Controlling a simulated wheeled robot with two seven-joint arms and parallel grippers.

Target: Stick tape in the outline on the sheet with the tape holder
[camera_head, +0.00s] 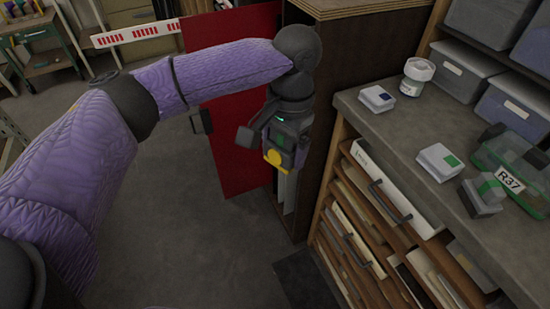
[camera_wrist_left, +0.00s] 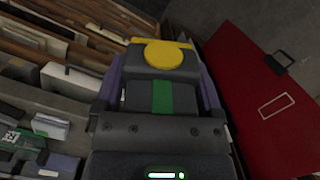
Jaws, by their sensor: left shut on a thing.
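My left gripper (camera_head: 283,143) is shut on a dark tape holder with a round yellow disc (camera_head: 273,157). In the left wrist view the tape holder (camera_wrist_left: 163,54) sits between the fingers (camera_wrist_left: 160,97), with a green band below its yellow disc. A red panel (camera_head: 238,165) with a dark handle stands upright beside the gripper, on its left in the head view. In the left wrist view the red panel (camera_wrist_left: 245,60) is on the right and carries a white rectangular outline (camera_wrist_left: 276,105). The outline is hidden in the head view. A gap shows between holder and outline. My right gripper is out of view.
A tall open cabinet (camera_head: 335,70) stands behind the gripper. On the right is a grey worktop (camera_head: 405,135) with small boxes, a white jar (camera_head: 416,77) and a green R37 bin (camera_head: 505,165). Drawers and shelves of folders lie below.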

